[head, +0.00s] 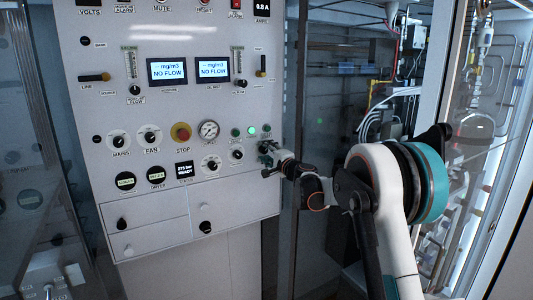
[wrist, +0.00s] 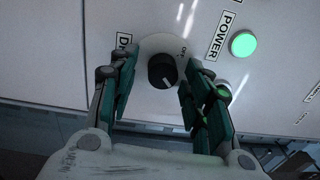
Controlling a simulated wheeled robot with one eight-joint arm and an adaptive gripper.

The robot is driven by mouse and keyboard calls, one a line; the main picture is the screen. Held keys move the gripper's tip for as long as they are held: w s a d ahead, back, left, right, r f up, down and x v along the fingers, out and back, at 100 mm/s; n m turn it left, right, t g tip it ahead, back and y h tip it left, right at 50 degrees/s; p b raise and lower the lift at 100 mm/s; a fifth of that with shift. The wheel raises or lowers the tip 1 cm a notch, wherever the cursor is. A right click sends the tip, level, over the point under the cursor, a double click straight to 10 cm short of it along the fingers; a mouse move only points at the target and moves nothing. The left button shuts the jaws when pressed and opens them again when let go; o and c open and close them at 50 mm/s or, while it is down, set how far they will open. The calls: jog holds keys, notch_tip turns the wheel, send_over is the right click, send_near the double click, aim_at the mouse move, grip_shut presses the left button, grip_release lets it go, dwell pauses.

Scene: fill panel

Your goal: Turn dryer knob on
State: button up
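A round black knob (wrist: 162,71) with a white pointer mark sits on a pale round plate in the wrist view. A label beginning with "D" is beside it, partly hidden by a finger. The pointer mark is at the knob's lower right. My gripper (wrist: 157,66) is open, with one green-black finger on each side of the knob and visible gaps between them and it. In the head view my gripper (head: 268,152) is at the right edge of the control panel (head: 150,215), below the row of small lights. It covers that bit of panel.
A lit green light (wrist: 243,44) is beside the POWER label, close to the right finger.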

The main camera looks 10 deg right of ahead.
jog(key=v, duration=1.2)
jog(key=shift+f, duration=0.1)
jog(key=s+a+f+n+g+b, duration=0.1)
jog(key=s+a+n+g+b, duration=0.3)
jog(key=s, duration=0.8)
jog(key=s+a+f+n+g, duration=0.15)
jog(key=s+a+n, duration=0.4)
jog(key=s, duration=0.55)
jog(key=s+d+f+n+g+h+b, duration=0.1)
jog(key=s+d+f+n+g+h, duration=0.1)
jog(key=s+f, duration=0.5)
jog(key=s+d+f+n+g+h+b, duration=0.2)
jog(key=s+f, duration=0.5)
jog(key=s, duration=1.3)
jog(key=shift+d+f+n+g+h, duration=0.15)
jog(key=shift+d+n+g+h, duration=0.35)
jog(key=shift+d+h, duration=0.3)
